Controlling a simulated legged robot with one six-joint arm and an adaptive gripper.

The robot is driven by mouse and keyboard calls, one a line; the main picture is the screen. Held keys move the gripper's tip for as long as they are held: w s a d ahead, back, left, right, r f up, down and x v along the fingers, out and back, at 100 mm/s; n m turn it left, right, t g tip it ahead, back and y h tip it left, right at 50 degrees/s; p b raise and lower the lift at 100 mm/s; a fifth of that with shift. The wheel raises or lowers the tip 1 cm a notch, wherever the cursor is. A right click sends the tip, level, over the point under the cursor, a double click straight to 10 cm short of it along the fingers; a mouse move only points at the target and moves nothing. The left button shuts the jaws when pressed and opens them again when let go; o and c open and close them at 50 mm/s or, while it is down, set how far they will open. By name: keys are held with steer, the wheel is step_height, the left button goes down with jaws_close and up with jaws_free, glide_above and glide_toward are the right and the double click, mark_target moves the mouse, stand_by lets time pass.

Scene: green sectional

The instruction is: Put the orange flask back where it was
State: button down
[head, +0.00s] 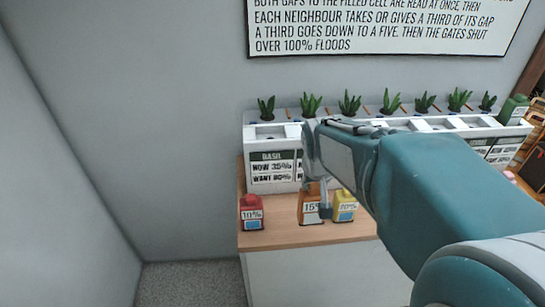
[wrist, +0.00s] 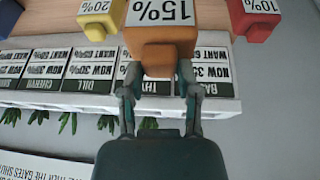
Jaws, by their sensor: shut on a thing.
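The orange flask (head: 311,205), with a white 15% label, shows in the head view between a red flask (head: 251,211) and a yellow flask (head: 345,206). My gripper (head: 318,188) is partly hidden behind my arm there. In the wrist view, which is upside down, my gripper (wrist: 160,88) is shut on the orange flask (wrist: 163,52), with one finger at each side. I cannot tell whether the flask's base touches the wooden counter (head: 284,236) or is a little above it.
A white planter (head: 270,186) with several plants and labelled cells stands behind the flasks; its left cell reads BASIL, NOW 35%, WANT 80%. A green flask (head: 513,109) is at its right end. A sign (head: 380,28) hangs above. Bare counter lies between the red and orange flasks.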

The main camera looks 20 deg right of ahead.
steer(key=w+f, duration=0.7)
steer(key=f, duration=0.2)
steer(key=shift+d+f, duration=0.25)
steer(key=shift+f, duration=0.25)
steer(key=shift+c, duration=1.6)
jaws_free()
